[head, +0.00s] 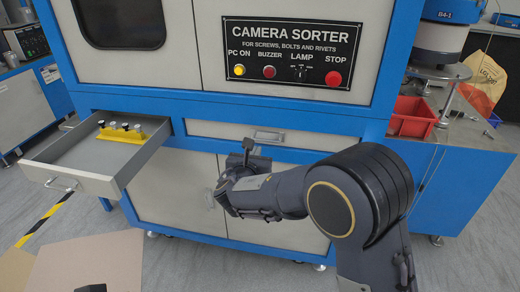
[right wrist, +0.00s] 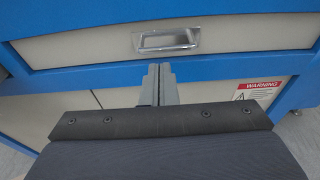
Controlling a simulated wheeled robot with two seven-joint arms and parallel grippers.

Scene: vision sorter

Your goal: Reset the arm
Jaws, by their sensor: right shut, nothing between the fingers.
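My right arm reaches in from the lower right in the head view, and its gripper (head: 246,150) is in front of the blue and white camera sorter cabinet (head: 290,123). In the right wrist view the fingers (right wrist: 159,85) are together with nothing between them. They point at the closed drawer (right wrist: 90,48), just below its metal handle (right wrist: 166,40), and look apart from it. My left gripper does not show.
An open drawer (head: 60,180) at the left holds a yellow block (head: 120,134) with several metal pieces. A control panel (head: 290,53) with buttons is above. A red bin (head: 412,117) stands right. Cardboard (head: 85,265) lies lower left.

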